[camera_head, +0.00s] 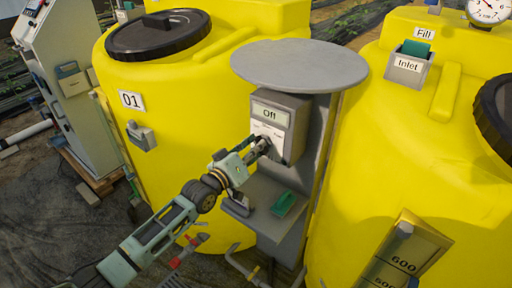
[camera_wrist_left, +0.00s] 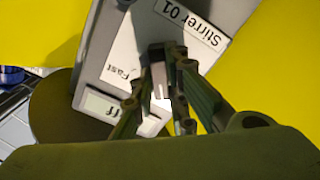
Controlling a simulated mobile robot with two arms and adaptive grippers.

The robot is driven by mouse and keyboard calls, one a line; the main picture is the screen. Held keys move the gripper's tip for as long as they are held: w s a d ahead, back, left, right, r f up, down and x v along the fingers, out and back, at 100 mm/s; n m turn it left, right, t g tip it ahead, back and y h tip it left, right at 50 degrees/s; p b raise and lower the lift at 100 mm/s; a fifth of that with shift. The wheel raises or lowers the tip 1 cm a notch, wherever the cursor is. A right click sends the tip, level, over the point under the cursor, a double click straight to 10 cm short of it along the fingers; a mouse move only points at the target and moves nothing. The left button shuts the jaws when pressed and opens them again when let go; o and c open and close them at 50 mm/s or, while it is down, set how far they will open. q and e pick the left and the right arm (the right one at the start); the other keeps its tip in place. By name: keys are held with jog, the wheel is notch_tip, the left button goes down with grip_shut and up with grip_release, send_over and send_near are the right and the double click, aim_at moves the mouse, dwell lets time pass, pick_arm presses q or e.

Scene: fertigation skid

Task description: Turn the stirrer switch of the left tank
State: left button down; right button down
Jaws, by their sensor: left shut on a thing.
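The grey stirrer switch box (camera_head: 291,124) is on a grey post between two yellow tanks. Its display reads "Off" in the head view. In the left wrist view the box (camera_wrist_left: 98,60) carries a "Stirrer 01" label (camera_wrist_left: 188,22) and a plate marked "Fast" (camera_wrist_left: 122,64). The left tank (camera_head: 185,85) bears the label "01". My left gripper (camera_head: 263,146) is at the front of the box. In the left wrist view its fingers (camera_wrist_left: 160,84) are closed around the switch knob, which they mostly hide. My right gripper does not show.
A round grey plate (camera_head: 300,64) covers the post above the box. A small shelf (camera_head: 250,212) below holds a green item (camera_head: 284,204). The right tank (camera_head: 400,150) stands close on the right. A white cabinet (camera_head: 75,80) is at the far left.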

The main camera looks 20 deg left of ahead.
pick_arm(q)
jog(key=m, duration=0.7)
jog(key=shift+d, duration=0.1)
dwell(0.5)
jog(key=c, duration=1.7)
grip_release()
jog(key=shift+c, duration=0.2)
jog(key=v, duration=1.2)
